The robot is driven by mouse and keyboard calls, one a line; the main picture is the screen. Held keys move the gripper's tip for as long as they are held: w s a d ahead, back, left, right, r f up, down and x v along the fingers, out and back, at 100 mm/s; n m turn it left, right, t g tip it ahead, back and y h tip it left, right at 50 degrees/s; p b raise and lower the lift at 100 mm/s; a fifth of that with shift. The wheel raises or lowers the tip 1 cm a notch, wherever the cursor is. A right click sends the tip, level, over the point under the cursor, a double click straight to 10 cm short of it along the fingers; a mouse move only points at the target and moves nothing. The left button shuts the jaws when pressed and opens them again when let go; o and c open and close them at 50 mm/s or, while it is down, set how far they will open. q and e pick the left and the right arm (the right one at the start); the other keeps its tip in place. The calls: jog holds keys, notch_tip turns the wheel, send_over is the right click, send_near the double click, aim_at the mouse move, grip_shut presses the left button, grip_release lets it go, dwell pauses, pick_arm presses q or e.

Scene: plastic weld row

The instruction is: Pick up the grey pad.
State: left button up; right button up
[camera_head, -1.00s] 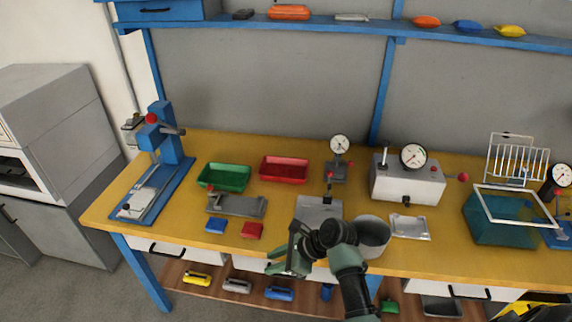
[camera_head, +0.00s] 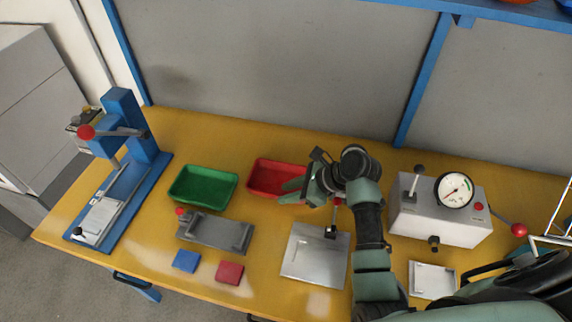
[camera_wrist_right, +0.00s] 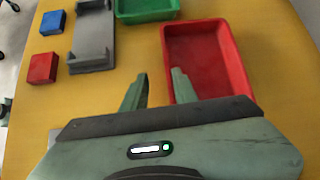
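I cannot make out a loose grey pad for certain in either view. A blue pad (camera_head: 186,261) and a red pad (camera_head: 230,272) lie near the bench's front edge; both also show at the left of the wrist view. Behind them is a grey fixture (camera_head: 212,233) with a raised end and a red knob. My right gripper (camera_head: 287,192) is over the red tray's right front part. In the wrist view its fingers (camera_wrist_right: 158,88) are apart with nothing between them. My left gripper is not in view.
The red tray (camera_wrist_right: 208,62) looks empty, and so does the green tray (camera_head: 203,186). A blue press (camera_head: 128,190) stands at left. A metal plate with a clamp (camera_head: 312,262) and a gauge box (camera_head: 440,215) are at right. Yellow bench (camera_head: 190,125) is bare behind the trays.

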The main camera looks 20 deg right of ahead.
aim_at(279, 192)
jog(key=shift+w+d+f, duration=0.1)
jog(key=shift+w+d, duration=0.05)
jog(key=shift+w, duration=0.2)
jog(key=shift+w+f, duration=0.25)
jog(key=shift+w+a+f, duration=0.25)
jog(key=shift+a+f, duration=0.05)
jog(key=shift+a, duration=0.25)
jog(key=shift+w+a+f, duration=0.2)
jog(key=shift+a+f, duration=0.1)
jog(key=shift+a, duration=0.25)
jog(key=x, duration=0.4)
jog(key=shift+w+f+p, duration=0.1)
jog(key=shift+w+p, duration=0.2)
jog(key=shift+w, duration=0.15)
jog(key=shift+d, duration=0.1)
grip_shut()
